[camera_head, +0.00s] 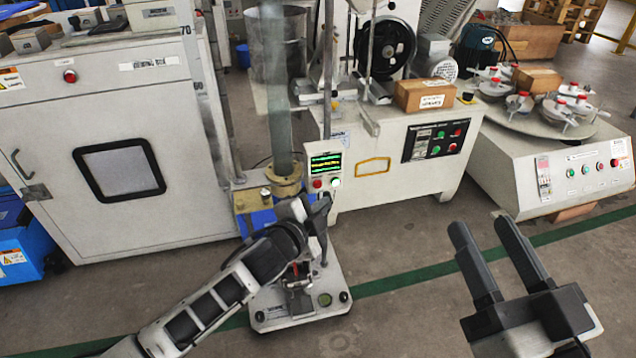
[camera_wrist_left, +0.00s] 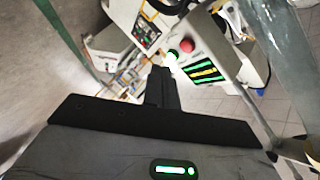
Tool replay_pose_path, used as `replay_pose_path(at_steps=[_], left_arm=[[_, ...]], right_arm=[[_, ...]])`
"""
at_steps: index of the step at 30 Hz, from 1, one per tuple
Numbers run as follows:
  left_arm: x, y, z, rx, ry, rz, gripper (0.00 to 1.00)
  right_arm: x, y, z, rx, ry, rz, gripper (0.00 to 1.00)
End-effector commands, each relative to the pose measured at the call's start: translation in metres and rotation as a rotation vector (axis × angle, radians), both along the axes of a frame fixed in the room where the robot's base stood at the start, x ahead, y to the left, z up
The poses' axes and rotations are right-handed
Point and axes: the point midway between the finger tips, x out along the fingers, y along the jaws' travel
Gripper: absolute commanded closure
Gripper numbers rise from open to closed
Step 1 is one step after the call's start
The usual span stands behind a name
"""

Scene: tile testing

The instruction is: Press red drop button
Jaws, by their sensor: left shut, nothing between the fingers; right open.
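The red button (camera_head: 317,183) sits on a small control box (camera_head: 325,160) with a green-text display, beside a pale lit button (camera_head: 335,182). In the left wrist view the red button (camera_wrist_left: 187,45) is above and right of my fingertips, and the green-white lit button (camera_wrist_left: 172,57) is closer to them. My left gripper (camera_head: 323,204) is shut and empty, just below the box in the head view. Its closed fingers (camera_wrist_left: 160,72) point toward the buttons; whether they touch anything cannot be told. My right gripper (camera_head: 481,224) is open and empty at the lower right.
A tall clear tube (camera_head: 276,90) stands left of the box on a brass collar (camera_head: 284,182). A white-topped base plate (camera_head: 325,285) lies below my left arm. A large white cabinet (camera_head: 110,110) is at left, a rotary machine (camera_head: 560,175) at right.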

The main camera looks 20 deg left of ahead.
Motion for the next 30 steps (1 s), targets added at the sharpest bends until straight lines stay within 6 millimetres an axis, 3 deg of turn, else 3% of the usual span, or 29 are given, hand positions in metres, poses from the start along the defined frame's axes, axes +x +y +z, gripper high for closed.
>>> replay_pose_path(at_steps=[9,30], left_arm=[[-0.02,-0.014,0.0,-0.001,0.002,0.001,1.0],[-0.02,-0.014,0.0,0.001,0.0,0.0,1.0]], right_arm=[[0.0,0.0,0.007,0.0,0.0,0.0,0.52],[0.0,0.0,0.006,0.0,0.0,0.0,0.52]])
